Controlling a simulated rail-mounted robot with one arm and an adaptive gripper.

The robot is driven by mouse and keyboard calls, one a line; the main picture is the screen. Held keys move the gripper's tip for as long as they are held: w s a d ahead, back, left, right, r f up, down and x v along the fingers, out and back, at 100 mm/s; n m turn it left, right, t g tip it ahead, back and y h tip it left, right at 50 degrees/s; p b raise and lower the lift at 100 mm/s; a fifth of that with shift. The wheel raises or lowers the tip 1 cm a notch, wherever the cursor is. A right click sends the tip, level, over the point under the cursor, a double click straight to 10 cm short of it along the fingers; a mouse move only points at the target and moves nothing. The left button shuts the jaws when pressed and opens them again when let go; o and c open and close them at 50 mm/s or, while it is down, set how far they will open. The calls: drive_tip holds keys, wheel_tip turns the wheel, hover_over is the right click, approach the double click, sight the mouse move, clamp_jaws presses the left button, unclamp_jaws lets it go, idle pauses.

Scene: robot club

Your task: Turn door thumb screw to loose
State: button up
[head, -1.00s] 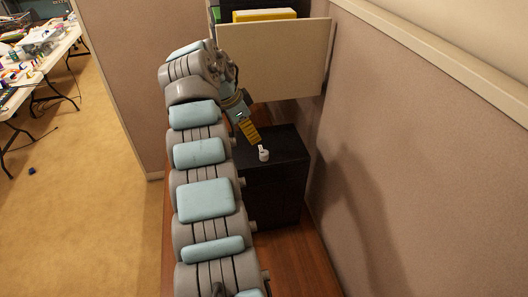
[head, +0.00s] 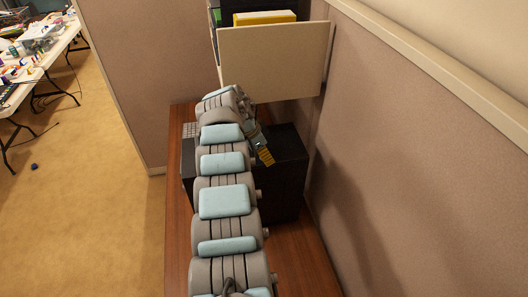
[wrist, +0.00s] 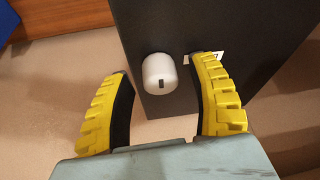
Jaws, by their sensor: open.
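The thumb screw (wrist: 160,73) is a white rounded knob with a dark mark on its end, on a face of the black box (wrist: 212,35). In the wrist view my gripper (wrist: 160,76) is open, with one yellow-ridged finger on each side of the knob and visible gaps between. The right fingertip partly covers a small white label (wrist: 218,56) on the box. In the head view my gripper (head: 267,158) is over the black box (head: 287,180), and the knob is hidden there.
The box stands on a brown wooden desk (head: 180,215) beside a partition wall (head: 420,180) on the right. A pale shelf panel (head: 275,60) hangs above and behind it.

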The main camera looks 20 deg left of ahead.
drive_tip(key=shift+c, duration=0.3)
clamp_jaws()
drive_tip(key=shift+f+n+t+y+b, duration=0.25)
drive_tip(key=shift+n+y+b, duration=0.25)
drive_tip(key=shift+n, duration=1.3)
drive_tip(key=n+y+b, duration=0.1)
drive_tip(key=n+b, duration=0.1)
drive_tip(key=n+y+b, duration=0.1)
drive_tip(key=n+b, duration=0.1)
drive_tip(key=n, duration=0.1)
drive_tip(key=shift+d+f+t, duration=0.15)
drive_tip(key=shift+t, duration=0.2)
drive_tip(key=n+y+b, duration=0.2)
drive_tip(key=n+b, duration=0.1)
drive_tip(key=n, duration=0.2)
drive_tip(key=shift+n, duration=0.3)
drive_tip(key=shift+r+n+g+y+b, duration=0.2)
drive_tip(key=shift+n+g+y+b, duration=0.6)
drive_tip(key=shift+n, duration=1)
